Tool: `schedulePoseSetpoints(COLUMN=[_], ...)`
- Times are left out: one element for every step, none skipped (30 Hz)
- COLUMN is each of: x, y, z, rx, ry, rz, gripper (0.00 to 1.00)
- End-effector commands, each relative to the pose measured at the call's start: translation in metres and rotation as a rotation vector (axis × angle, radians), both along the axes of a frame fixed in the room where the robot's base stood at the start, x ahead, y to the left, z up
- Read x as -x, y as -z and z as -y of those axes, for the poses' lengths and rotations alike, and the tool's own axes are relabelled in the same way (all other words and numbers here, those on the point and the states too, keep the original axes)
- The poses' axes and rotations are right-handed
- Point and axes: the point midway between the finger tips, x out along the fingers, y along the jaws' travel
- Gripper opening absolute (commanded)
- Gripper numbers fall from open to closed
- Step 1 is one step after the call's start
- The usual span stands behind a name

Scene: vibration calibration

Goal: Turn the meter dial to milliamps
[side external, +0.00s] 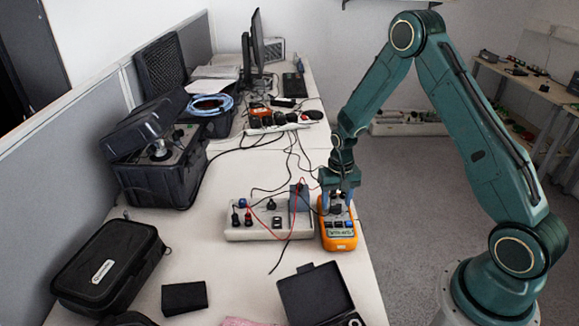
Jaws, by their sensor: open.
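The meter (341,243) is an orange and grey handheld unit lying on the white table near its right edge. Its dial is at its upper part, largely hidden by my gripper, so its setting cannot be read. My gripper (337,206) points down at the dial area from above. The jaws are open and small in the picture. I cannot tell whether they touch the dial or stand just around it.
An open black case (318,296) sits in front. A closed black case (108,267) and an open equipment case (160,178) stand at left. Cables run behind.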

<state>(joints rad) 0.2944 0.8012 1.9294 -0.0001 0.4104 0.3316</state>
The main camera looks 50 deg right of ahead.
Motion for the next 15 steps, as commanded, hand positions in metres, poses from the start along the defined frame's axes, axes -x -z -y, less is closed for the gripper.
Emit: schedulePoseSetpoints(x=[0.0,0.0,0.0,0.0,0.0,0.0,-0.001,-0.001,0.0,0.0,0.0,0.0,-0.001,-0.001,-0.001], y=[-0.005,-0.008,-0.012,-0.015,-0.019,-0.024,-0.028,-0.032,-0.038,-0.043,-0.047,-0.053,-0.058,-0.063,-0.069], z=[0.0,0.0,0.0,0.0,0.0,0.0,0.0,0.0,0.0,0.0,0.0,0.0,0.0,0.0,0.0], rx=[0.001,0.001,0.0,0.001,0.0,0.0,0.001,0.001,0.0,0.002,0.002,0.001,0.002,0.001,0.002], ry=[0.0,0.0,0.0,0.0,0.0,0.0,0.0,0.0,0.0,0.0,0.0,0.0,0.0,0.0,0.0], rz=[0.001,0.001,0.002,0.003,0.002,0.002,0.003,0.003,0.002,0.004,0.004,0.003,0.004,0.003,0.004], gripper=[0.54,0.54,0.54,0.54,0.54,0.54,0.54,0.54,0.54,0.54,0.54,0.54,0.54,0.54,0.54])
